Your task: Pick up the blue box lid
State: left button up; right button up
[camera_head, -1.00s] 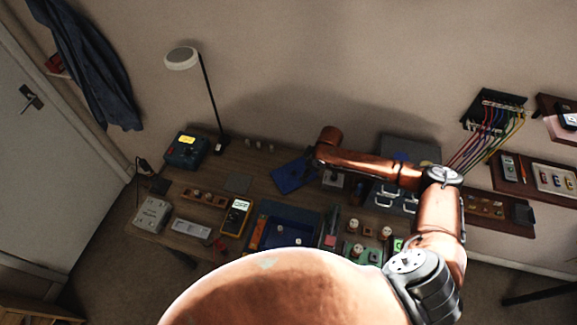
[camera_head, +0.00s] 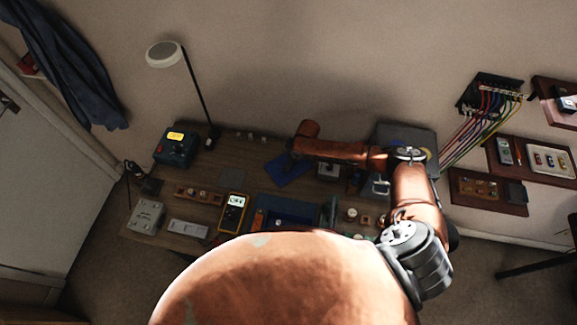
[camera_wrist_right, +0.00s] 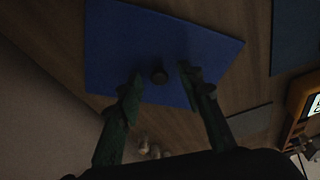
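The blue box lid (camera_head: 284,174) lies on the desk towards the back, partly hidden by my right arm in the head view. In the right wrist view the lid (camera_wrist_right: 135,38) is a flat blue plate with a small dark round knob (camera_wrist_right: 158,75) on it. My right gripper (camera_wrist_right: 161,78) is open over the lid, one finger on each side of the knob, with gaps between fingers and knob. Whether the fingertips touch the lid is unclear. The blue box (camera_head: 288,208) stands nearer the desk's front, partly hidden by my body. My left gripper is not in view.
A yellow multimeter (camera_head: 233,211) stands left of the blue box. A lamp (camera_head: 205,105) and a dark blue device (camera_head: 176,148) stand at the back left. Several small parts crowd the desk right of the box.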

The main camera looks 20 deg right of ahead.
jog(key=shift+w+f, duration=0.1)
jog(key=shift+c, duration=0.5)
jog(key=c, duration=0.6)
grip_shut()
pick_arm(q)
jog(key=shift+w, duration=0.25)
